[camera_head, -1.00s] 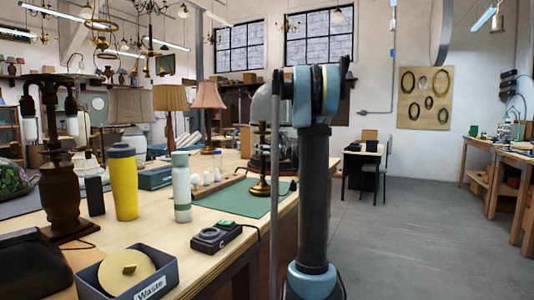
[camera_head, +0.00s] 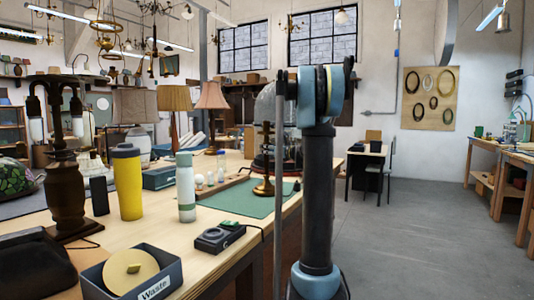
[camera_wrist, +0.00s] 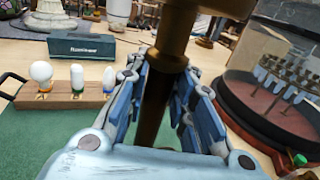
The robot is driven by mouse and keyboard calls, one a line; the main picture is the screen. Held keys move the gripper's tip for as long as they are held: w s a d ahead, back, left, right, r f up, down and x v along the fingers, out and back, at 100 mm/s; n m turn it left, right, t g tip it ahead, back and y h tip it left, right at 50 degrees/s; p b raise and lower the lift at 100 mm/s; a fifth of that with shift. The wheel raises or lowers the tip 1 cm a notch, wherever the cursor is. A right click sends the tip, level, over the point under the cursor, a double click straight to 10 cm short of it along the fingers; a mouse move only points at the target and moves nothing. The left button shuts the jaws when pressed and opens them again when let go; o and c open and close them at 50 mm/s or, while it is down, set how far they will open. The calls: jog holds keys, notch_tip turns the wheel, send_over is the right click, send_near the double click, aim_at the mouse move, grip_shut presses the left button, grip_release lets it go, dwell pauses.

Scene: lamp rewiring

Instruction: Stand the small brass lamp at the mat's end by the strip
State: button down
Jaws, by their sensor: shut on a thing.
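The small brass lamp (camera_head: 264,187) looks upright over the right part of the green mat (camera_head: 235,205). I cannot tell whether its base touches the mat. In the wrist view the lamp's brass stem (camera_wrist: 174,35) runs down between the fingers of my gripper (camera_wrist: 165,85), which is shut on it. The lamp's base is hidden there, and my gripper is hidden behind my arm in the head view. A wooden strip (camera_wrist: 62,101) holding three bulbs lies left of the gripper, along the mat; its bulbs (camera_head: 210,178) show in the head view.
A glass dome on a dark round base (camera_wrist: 265,110) stands close right of my gripper. A blue box (camera_wrist: 82,46) lies beyond the strip. A black device (camera_head: 218,237), white bottle (camera_head: 186,190), yellow tumbler (camera_head: 128,185) and waste bin (camera_head: 160,285) stand nearer on the bench.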

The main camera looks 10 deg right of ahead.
aim_at(268, 139)
jog(key=shift+r, duration=2.45)
